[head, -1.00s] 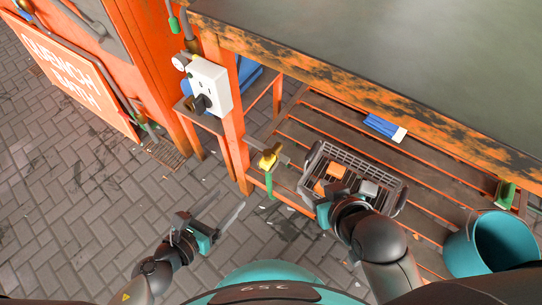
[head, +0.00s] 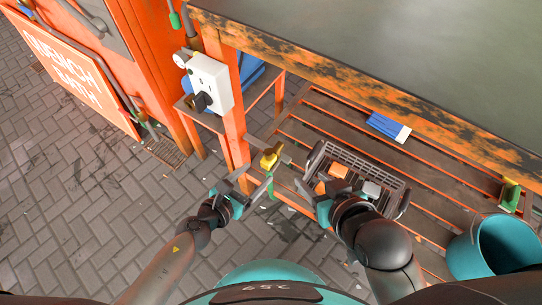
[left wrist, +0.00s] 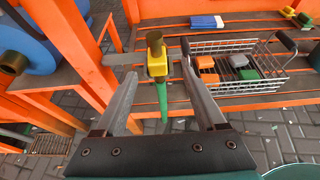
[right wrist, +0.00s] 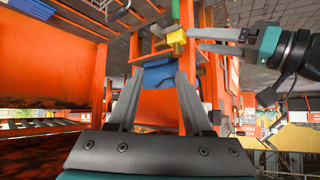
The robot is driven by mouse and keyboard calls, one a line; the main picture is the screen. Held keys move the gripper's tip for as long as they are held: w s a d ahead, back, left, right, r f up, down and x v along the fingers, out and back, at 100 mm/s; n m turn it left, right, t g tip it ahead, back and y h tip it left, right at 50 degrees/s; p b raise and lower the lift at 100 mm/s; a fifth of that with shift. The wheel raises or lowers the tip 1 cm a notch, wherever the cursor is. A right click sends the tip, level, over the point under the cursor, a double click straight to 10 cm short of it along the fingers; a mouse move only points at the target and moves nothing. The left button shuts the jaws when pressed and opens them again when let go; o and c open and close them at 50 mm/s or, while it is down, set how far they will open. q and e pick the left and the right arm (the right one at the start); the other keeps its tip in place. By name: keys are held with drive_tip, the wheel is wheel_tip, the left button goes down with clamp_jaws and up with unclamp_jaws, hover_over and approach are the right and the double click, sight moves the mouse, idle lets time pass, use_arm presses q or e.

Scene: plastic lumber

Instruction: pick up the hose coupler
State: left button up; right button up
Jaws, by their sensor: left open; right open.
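I take the hose coupler (head: 270,158) to be the yellow piece with a brass top and a green lower end, beside the orange bench leg. It also shows in the left wrist view (left wrist: 157,66) and the right wrist view (right wrist: 175,38). My left gripper (head: 249,181) is open, pointing at the coupler. In the left wrist view, the coupler appears between its fingers (left wrist: 158,78); whether they touch it I cannot tell. My right gripper (head: 323,188) is open beside the basket's left end; its fingers (right wrist: 160,75) show empty in its wrist view.
A wire basket (head: 404,194) with orange and grey blocks sits on the slatted lower shelf (head: 310,117). A white socket box (head: 210,85) is on the bench leg. A teal bucket (head: 465,255) stands at right. The paving (head: 90,200) at left is clear.

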sight(264, 165)
use_arm(q)
drive_tip(key=x, duration=0.3)
drive_tip(key=shift+w+a+b, duration=0.1)
drive_tip(key=shift+w+b, duration=0.1)
drive_tip(key=shift+b, duration=0.2)
drive_tip(key=shift+x, duration=0.9)
use_arm(e)
drive_tip(key=shift+w+a+r+t+y, duration=0.2)
drive_tip(key=shift+w+a+t+y, duration=0.1)
drive_tip(key=shift+a+t, duration=0.3)
drive_tip(key=shift+w+a+r+t+y, duration=0.2)
drive_tip(key=shift+a+t+y, duration=0.15)
drive_tip(key=shift+a, duration=0.3)
use_arm(q)
drive_tip(key=shift+c, duration=0.2)
clamp_jaws()
